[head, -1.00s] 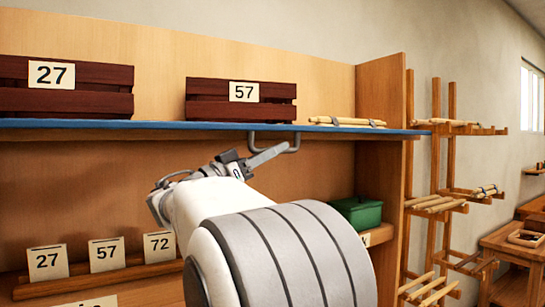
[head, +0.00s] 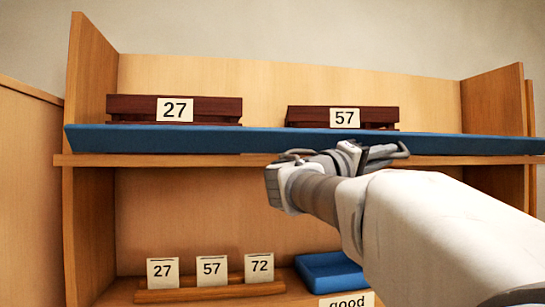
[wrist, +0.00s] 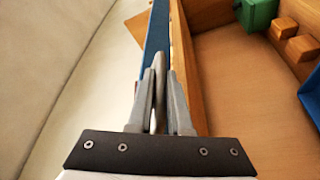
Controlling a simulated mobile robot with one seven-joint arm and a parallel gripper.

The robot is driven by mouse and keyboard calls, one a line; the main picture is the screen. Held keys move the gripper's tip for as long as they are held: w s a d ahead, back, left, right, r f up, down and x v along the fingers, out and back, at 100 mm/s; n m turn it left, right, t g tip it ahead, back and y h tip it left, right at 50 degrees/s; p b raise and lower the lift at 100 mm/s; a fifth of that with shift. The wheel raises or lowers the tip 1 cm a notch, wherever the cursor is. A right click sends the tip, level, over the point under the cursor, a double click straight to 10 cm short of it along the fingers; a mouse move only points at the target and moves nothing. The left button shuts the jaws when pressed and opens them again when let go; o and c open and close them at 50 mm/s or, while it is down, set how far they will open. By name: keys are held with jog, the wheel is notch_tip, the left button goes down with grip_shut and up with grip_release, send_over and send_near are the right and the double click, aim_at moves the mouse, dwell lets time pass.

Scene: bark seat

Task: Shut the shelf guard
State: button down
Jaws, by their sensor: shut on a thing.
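The shelf guard is a long blue board (head: 230,140) along the front edge of the upper shelf. Its broad face shows across the head view and hides the lowest part of the crates behind it. I cannot tell its exact tilt. My gripper (head: 382,154) is at the board's front, right of the middle. In the wrist view my gripper (wrist: 160,95) is shut on a grey handle (wrist: 158,62) of the guard. The blue board (wrist: 157,30) runs away beside the wooden shelf edge (wrist: 186,60). The handle is mostly hidden in the head view.
Two dark red crates, labelled 27 (head: 220,107) and 57 (head: 304,116), stand on the upper shelf. Below are a card rack (head: 210,291) and a blue tray (head: 325,268). A green box (wrist: 257,12) shows in the wrist view. A side panel (head: 90,90) bounds the left.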

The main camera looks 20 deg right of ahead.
aim_at(387, 140)
jog(key=r+n+p, duration=0.1)
jog(key=r+n+y+p, duration=0.1)
jog(key=n+p, duration=0.1)
jog(key=r+n+y+p, duration=0.1)
jog(key=p, duration=0.1)
jog(key=shift+w+n, duration=0.25)
jog(key=shift+n, duration=0.05)
jog(key=n+p, duration=0.2)
jog(key=shift+w+r+y+p, duration=0.25)
jog(key=shift+y+p, duration=0.05)
jog(key=shift+p, duration=0.1)
jog(key=shift+w+n+y+p, duration=0.25)
jog(key=shift+n+p, duration=0.35)
jog(key=shift+p, duration=0.3)
jog(key=c, duration=0.8)
grip_release()
jog(key=shift+c, duration=0.2)
jog(key=b+v, duration=0.2)
jog(key=v, duration=1.5)
jog(key=shift+a+r, duration=0.25)
jog(key=shift+w, duration=0.1)
